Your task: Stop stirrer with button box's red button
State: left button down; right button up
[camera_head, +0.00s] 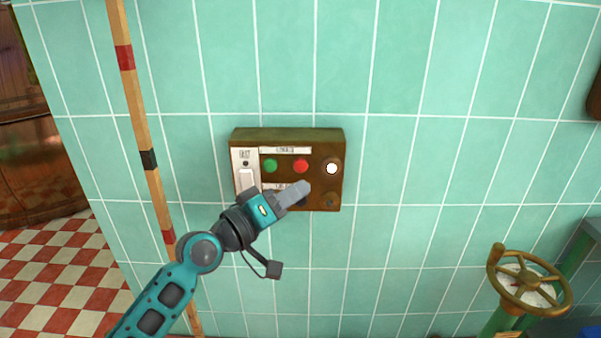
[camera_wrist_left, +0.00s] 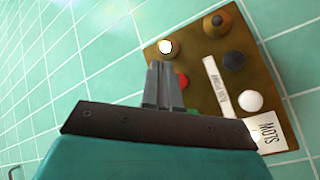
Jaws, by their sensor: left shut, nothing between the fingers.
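The brown button box (camera_head: 288,135) is fixed to the tiled wall. Its upper row has a green button (camera_head: 270,165), the red button (camera_head: 300,166) and a white round lamp or button (camera_head: 331,168). My left gripper (camera_head: 304,188) is shut and empty, its tips in front of the box, just below the red button in the head view. It covers part of the lower row. In the left wrist view the shut fingers (camera_wrist_left: 160,68) partly hide the red button (camera_wrist_left: 182,80). I cannot tell whether they touch the box. The stirrer and my right gripper are not in view.
A striped wooden pole (camera_head: 147,155) stands left of the box. A brass handwheel (camera_head: 527,280) is at the lower right. A black button (camera_wrist_left: 233,60) and a white button (camera_wrist_left: 250,101) sit close to the red one. The wall right of the box is clear.

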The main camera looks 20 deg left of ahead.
aim_at(295, 180)
pick_arm(q)
jog(key=shift+w+a+b, duration=0.2)
jog(key=shift+w+b, duration=0.1)
jog(key=shift+w, duration=0.4)
jog(key=shift+w+a+b, duration=0.25)
jog(key=shift+w, duration=0.45)
jog(key=shift+w+a+b, duration=0.2)
jog(key=shift+w+b, duration=0.1)
jog(key=shift+w, duration=0.4)
jog(key=shift+w, duration=0.15)
dwell(0.3)
jog(key=shift+w+a+b, duration=0.1)
jog(key=shift+w+b, duration=0.15)
jog(key=shift+b, duration=0.05)
jog(key=shift+w+a+b, duration=0.15)
jog(key=shift+w+b, duration=0.15)
jog(key=shift+w, duration=0.15)
dwell(0.6)
jog(key=shift+s, duration=0.1)
jog(key=shift+s+d+p, duration=0.25)
jog(key=shift+s+p, duration=0.3)
jog(key=shift+s, duration=0.2)
